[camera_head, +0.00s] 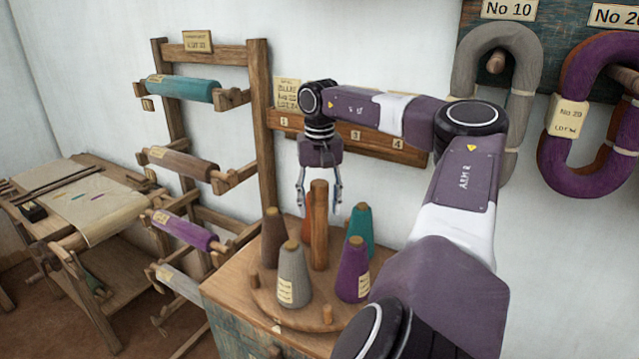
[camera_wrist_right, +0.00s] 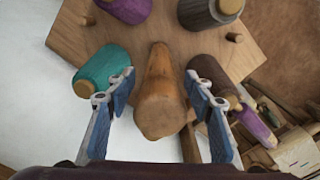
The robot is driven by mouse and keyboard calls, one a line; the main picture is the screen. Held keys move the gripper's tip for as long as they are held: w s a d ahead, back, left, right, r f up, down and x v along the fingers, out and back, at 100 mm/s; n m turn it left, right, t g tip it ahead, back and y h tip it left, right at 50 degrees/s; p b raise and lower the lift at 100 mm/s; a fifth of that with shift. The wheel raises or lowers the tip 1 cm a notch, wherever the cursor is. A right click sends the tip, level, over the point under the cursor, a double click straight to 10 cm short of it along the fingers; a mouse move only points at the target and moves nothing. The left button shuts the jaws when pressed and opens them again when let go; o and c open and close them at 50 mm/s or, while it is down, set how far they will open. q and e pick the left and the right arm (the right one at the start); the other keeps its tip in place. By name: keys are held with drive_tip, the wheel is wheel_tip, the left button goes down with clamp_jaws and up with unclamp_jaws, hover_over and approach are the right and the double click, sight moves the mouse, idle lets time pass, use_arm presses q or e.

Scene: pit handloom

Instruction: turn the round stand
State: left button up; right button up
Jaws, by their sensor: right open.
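The round stand (camera_head: 268,300) is a wooden disc on a cabinet, with a tall central post (camera_head: 319,225) and short pegs at its edge. It holds cones: brown (camera_head: 271,238), grey (camera_head: 293,275), purple (camera_head: 353,270), teal (camera_head: 359,233) and an orange one (camera_head: 307,228) partly hidden behind the post. My right gripper (camera_head: 320,208) is open and empty at the post. In the right wrist view, the post (camera_wrist_right: 160,95) shows between the parted fingers (camera_wrist_right: 157,85), with no finger seen touching it. The teal cone (camera_wrist_right: 103,65) is beside the left finger. My left gripper is out of view.
A wooden rack with rolled cloth (camera_head: 183,88) stands left of the cabinet (camera_head: 240,325). A low loom table (camera_head: 90,205) is farther left. A numbered peg rail (camera_head: 350,138) and yarn hanks (camera_head: 480,70) are on the wall behind. My right arm crosses the right side.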

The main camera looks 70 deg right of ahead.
wheel_tip(320, 180, up, 12)
idle(0.7)
idle(0.5)
